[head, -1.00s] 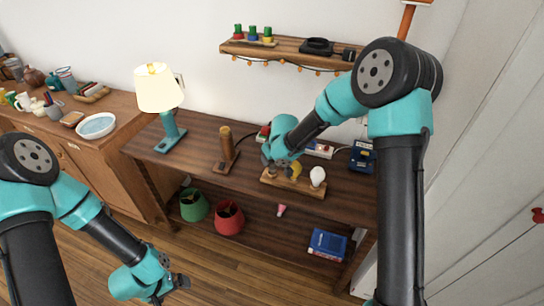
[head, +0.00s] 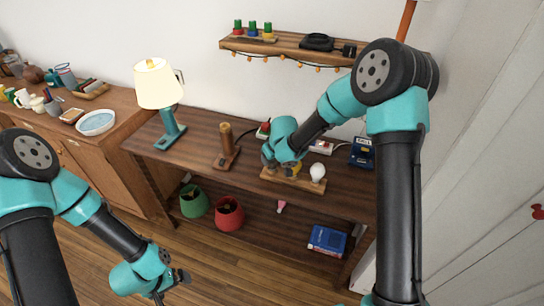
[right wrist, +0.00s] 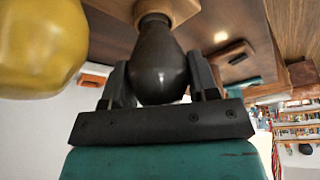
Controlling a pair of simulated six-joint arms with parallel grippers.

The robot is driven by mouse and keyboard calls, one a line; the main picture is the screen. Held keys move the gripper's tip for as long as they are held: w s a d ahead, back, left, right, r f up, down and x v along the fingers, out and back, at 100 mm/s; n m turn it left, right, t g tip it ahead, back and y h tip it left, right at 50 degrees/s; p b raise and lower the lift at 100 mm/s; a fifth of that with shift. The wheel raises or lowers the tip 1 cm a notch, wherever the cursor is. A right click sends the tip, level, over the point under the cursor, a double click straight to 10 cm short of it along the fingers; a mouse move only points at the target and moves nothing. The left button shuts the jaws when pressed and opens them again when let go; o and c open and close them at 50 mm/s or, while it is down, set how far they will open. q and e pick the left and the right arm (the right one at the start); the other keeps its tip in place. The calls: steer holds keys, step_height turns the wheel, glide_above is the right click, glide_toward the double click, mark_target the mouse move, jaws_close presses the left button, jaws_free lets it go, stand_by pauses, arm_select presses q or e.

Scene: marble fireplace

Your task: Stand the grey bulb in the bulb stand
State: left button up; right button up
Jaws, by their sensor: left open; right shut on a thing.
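The grey bulb (right wrist: 160,65) shows dark in the right wrist view, between the fingers of my right gripper (right wrist: 163,85), which is shut on it. A yellow bulb (right wrist: 40,45) stands beside the grey one. My left gripper (head: 177,284) is open, empty, low in front.
A lit lamp (head: 158,85) and a wooden post on a base (head: 227,145) stand left of the bulb stand. A blue box (head: 361,153) is at the right. The front tabletop is clear.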

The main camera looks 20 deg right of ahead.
steer(key=o, duration=1)
steer(key=v, duration=1.7)
steer(key=shift+r, duration=0.2)
